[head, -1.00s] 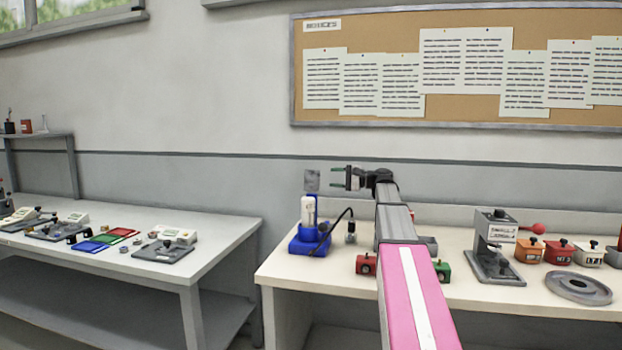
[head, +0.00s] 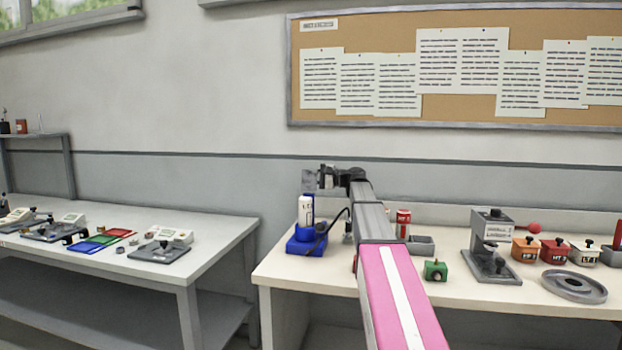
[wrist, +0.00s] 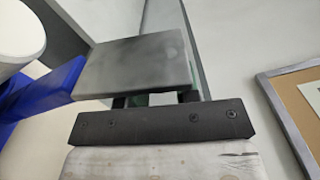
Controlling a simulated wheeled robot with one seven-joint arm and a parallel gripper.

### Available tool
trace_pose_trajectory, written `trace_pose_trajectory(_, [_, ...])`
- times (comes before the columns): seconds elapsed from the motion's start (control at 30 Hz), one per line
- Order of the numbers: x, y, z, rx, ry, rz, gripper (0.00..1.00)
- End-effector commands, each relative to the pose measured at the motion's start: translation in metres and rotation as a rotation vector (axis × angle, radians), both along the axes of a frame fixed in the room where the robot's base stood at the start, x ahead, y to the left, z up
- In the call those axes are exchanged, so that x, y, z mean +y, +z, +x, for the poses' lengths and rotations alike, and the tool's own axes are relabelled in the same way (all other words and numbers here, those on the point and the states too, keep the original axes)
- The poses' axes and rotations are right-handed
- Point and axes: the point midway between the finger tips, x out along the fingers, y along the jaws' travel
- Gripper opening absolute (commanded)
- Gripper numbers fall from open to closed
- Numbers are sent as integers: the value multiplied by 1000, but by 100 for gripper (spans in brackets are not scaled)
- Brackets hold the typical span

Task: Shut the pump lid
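The pump has a blue base (head: 307,244) and a white cylinder (head: 305,210) and stands at the left end of the right-hand bench. Its lid looks like a grey plate (head: 309,181), raised upright above the cylinder. My gripper (head: 322,177) is at the lid's right side, very close to it; I cannot tell whether they touch. In the wrist view the grey plate (wrist: 140,62) covers most of my fingers. The finger bases show apart at its lower edge, so the gripper looks open. White and blue pump parts show at the left there.
A black hose curves beside the pump. A red-and-white can (head: 403,222), a grey tray (head: 421,245) and a green block (head: 435,270) are right of my arm. A grey press (head: 490,245) stands farther right. The wall and notice board (head: 460,70) are behind.

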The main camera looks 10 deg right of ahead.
Motion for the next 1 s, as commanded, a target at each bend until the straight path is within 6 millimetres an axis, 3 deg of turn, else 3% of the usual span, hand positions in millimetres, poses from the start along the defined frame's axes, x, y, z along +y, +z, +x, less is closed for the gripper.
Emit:
trace_pose_trajectory(0.03, [0, 0, 0, 0, 0, 0, 13])
trace_pose_trajectory(0.07, [0, 0, 0, 0, 0, 0, 3])
trace_pose_trajectory(0.1, [0, 0, 0, 0, 0, 0, 0])
trace_pose_trajectory(0.57, [2, 4, -6, -87, 1, -37, 0])
trace_pose_trajectory(1.0, [12, 12, -29, -434, 1, -181, 0])
